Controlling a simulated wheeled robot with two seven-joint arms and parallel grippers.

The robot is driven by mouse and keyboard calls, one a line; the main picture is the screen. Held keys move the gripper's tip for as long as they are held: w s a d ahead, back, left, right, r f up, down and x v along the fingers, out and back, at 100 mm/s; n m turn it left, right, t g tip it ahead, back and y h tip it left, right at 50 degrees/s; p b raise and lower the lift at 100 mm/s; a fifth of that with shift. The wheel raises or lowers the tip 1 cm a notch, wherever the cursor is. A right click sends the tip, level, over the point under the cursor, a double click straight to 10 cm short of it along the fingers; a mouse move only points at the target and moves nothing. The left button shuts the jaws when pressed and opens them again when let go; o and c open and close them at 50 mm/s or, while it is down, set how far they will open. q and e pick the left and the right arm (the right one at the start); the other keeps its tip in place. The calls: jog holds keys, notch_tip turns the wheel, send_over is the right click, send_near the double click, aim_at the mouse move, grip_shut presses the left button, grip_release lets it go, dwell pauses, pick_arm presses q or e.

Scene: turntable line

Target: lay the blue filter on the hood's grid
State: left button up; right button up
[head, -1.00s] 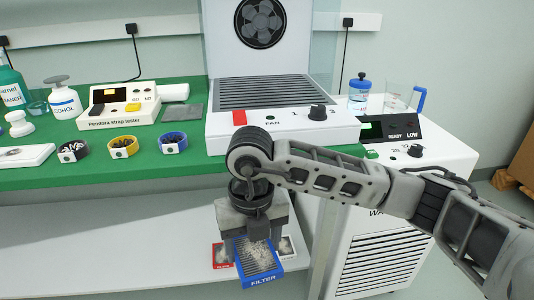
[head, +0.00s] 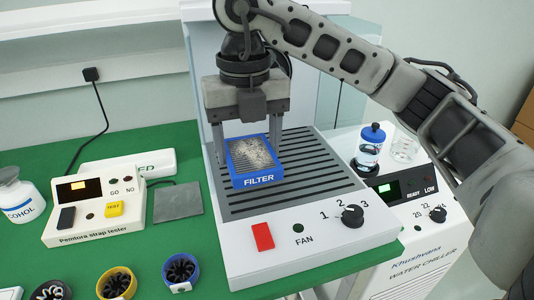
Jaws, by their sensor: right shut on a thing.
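The blue filter (head: 254,163) has a blue frame marked FILTER and a grey, speckled face. My right gripper (head: 250,142) points down and is shut on it, one finger on each side. The filter is over the left part of the hood's dark slotted grid (head: 300,180). I cannot tell whether it touches the grid or hangs just above it. The white hood (head: 340,244) has a red patch, a FAN label and a black knob on its front. My left gripper is not in view.
A strap tester (head: 95,212) and a grey mat (head: 178,202) lie on the green bench left of the hood. Several wrist straps (head: 180,270) lie at the front. A water chiller (head: 425,225) with a blue-capped bottle (head: 371,148) stands at the right.

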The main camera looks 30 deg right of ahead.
jog(key=w+d+f, duration=0.3)
jog(key=w+d+f+b, duration=0.1)
jog(key=w+d+f, duration=0.2)
jog(key=d+f, duration=0.1)
jog(key=shift+w+d+f, duration=0.2)
jog(key=shift+d+f, duration=0.05)
jog(key=shift+f, duration=0.05)
jog(key=shift+w+d+f+b, duration=0.15)
jog(key=shift+f+b, duration=0.1)
jog(key=shift+b, duration=0.05)
jog(key=shift+w+d+f, duration=0.1)
jog(key=shift+f, duration=0.8)
jog(key=shift+w+d+f, duration=0.1)
jog(key=shift+f, duration=0.75)
jog(key=shift+f, duration=0.2)
jog(key=o, duration=1)
jog(key=shift+r, duration=0.1)
notch_tip(320, 180, up, 12)
jog(key=shift+r+p, duration=0.1)
jog(key=shift+p, duration=1.05)
